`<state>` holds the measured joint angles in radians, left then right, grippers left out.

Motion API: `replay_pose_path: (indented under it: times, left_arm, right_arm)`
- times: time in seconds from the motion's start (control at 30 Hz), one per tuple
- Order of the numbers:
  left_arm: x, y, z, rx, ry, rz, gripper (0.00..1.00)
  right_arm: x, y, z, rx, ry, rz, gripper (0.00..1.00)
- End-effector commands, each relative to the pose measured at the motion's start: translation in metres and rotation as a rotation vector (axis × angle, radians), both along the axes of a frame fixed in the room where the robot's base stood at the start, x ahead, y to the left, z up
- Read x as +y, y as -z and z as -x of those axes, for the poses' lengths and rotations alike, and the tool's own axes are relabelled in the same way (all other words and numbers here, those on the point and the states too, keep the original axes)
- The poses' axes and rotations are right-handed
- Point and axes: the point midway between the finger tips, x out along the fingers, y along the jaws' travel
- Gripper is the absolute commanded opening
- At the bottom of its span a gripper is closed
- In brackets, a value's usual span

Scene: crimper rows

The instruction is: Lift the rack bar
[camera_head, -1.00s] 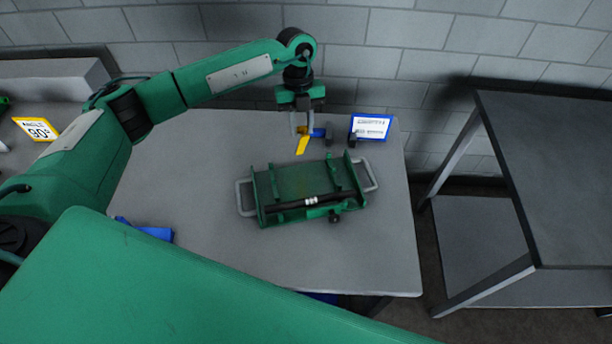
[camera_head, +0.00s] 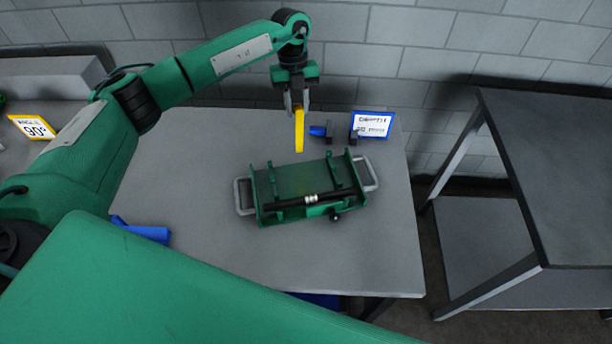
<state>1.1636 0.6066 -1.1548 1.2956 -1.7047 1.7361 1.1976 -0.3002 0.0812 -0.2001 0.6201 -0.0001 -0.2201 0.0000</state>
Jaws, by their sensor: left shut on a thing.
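A black bar with a silver band (camera_head: 290,201), which looks like the rack bar, lies across the front of a green rack (camera_head: 304,180) on the grey table. The rack has a grey handle at each end and a dark knob at its front right. My left gripper (camera_head: 298,108) points down above the table's back part, behind the rack and apart from the bar. It is shut on a yellow strip (camera_head: 299,135) that hangs below its fingers. My right gripper is not in view.
Behind the rack stand a small blue piece with a dark holder (camera_head: 318,131) and a blue-framed sign (camera_head: 372,125). Another blue piece (camera_head: 146,232) lies at the table's left. A dark shelf (camera_head: 550,150) stands at the right. The grey table (camera_head: 215,150) has free room left of the rack.

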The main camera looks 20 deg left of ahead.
Motion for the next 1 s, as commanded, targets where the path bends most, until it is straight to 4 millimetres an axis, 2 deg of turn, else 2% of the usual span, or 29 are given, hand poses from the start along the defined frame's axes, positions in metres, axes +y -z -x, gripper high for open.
replay_pose_path:
  times: [0.5,0.8,0.83,0.9,0.97,1.0]
  left_arm:
    - [0.019,0.001,-0.030,-0.002,-0.002,0.000,0.16]
    - [0.020,-0.001,-0.032,-0.003,0.000,0.001,0.16]
    - [0.020,-0.001,-0.032,-0.003,0.000,0.001,0.29]
    - [0.020,-0.001,-0.032,-0.003,0.000,0.001,0.42]
    - [0.020,-0.001,-0.032,-0.003,0.000,0.001,0.52]
    - [0.020,-0.001,-0.032,-0.002,0.000,0.001,0.52]
  right_arm:
    - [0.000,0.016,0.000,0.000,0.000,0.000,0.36]
    - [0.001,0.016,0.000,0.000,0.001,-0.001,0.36]
    - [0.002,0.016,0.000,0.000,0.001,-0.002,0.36]
    - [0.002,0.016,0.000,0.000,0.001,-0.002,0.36]
    - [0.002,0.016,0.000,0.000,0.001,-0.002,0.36]
    - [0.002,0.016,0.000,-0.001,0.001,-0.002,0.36]
